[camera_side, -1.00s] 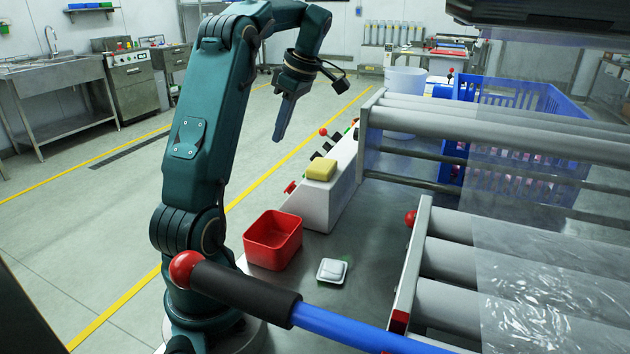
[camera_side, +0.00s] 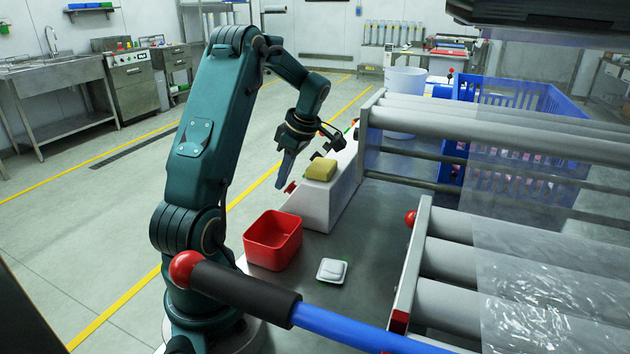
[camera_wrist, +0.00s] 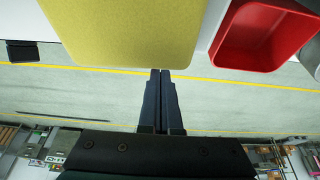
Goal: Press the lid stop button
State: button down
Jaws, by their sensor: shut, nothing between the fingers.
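My gripper (camera_side: 281,183) is shut and empty in the side view, pointing down beside the left face of the white sloped control box (camera_side: 333,194). The box carries a red button (camera_side: 290,187) low on its left end, close to my fingertips, and dark controls higher up, partly behind my wrist. I cannot tell which control is the lid stop button, or whether my fingertips touch the red one. In the wrist view my closed fingers (camera_wrist: 160,74) point toward the edge of the yellow sponge (camera_wrist: 125,30), which fills the upper middle.
The yellow sponge (camera_side: 321,169) lies on top of the box. A red bin (camera_side: 273,240) and a small white packet (camera_side: 332,270) stand on the steel table in front. Grey rollers (camera_side: 480,260) stand to the right. A blue bar (camera_side: 350,330) crosses the foreground.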

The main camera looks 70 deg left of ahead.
jog(key=shift+w+d+f, duration=0.6)
jog(key=shift+w+d, duration=0.05)
jog(key=shift+w, duration=0.05)
notch_tip(320, 180, up, 12)
jog(key=shift+s+a, duration=0.2)
dwell(0.5)
dwell(0.5)
